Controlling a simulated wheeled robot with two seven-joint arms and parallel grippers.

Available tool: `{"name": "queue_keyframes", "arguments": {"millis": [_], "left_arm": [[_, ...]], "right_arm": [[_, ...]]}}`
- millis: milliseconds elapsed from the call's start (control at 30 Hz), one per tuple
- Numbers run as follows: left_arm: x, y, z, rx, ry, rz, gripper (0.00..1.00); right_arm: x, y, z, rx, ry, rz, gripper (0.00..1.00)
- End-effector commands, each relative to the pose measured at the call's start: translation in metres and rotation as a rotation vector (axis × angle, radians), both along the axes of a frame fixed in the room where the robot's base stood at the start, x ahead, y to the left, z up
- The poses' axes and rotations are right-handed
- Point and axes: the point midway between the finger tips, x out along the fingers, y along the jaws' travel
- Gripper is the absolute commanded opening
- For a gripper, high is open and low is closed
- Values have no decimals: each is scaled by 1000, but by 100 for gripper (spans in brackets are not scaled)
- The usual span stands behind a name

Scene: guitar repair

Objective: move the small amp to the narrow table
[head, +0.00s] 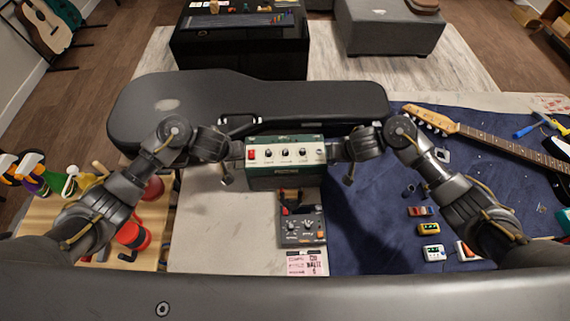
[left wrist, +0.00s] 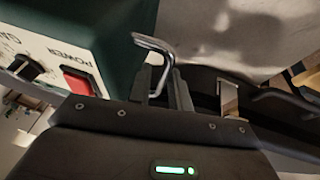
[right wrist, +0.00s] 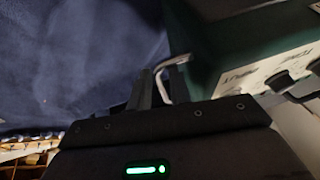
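The small amp (head: 285,170) is a dark green box with a white panel of knobs and a red switch. It is at the middle of the workbench, in front of the guitar case. I cannot tell whether its base touches the bench. My left gripper (head: 236,151) is at its left side, with the fingers close together around a bent metal handle (left wrist: 155,42). My right gripper (head: 336,151) is at its right side, its fingers close together at a matching handle (right wrist: 176,64). Which piece of furniture is the narrow table is not clear.
A black guitar case (head: 240,100) lies behind the amp. A grey pedal (head: 302,232) and pink card (head: 307,263) are in front. An electric guitar (head: 500,143) lies on the blue mat at right.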

Motion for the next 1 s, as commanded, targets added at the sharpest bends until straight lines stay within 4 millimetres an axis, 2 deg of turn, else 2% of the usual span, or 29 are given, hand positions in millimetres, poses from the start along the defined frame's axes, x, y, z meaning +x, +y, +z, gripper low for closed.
{"name": "queue_keyframes", "arguments": {"millis": [367, 567, 1000], "left_arm": [[2, 0, -4, 1, -1, 1, 20], [2, 0, -4, 1, -1, 1, 0], [2, 0, -3, 1, -2, 1, 0]], "right_arm": [[1, 1, -4, 0, -1, 1, 20], [1, 1, -4, 0, -1, 1, 0], [1, 1, -3, 0, -1, 1, 0]]}}
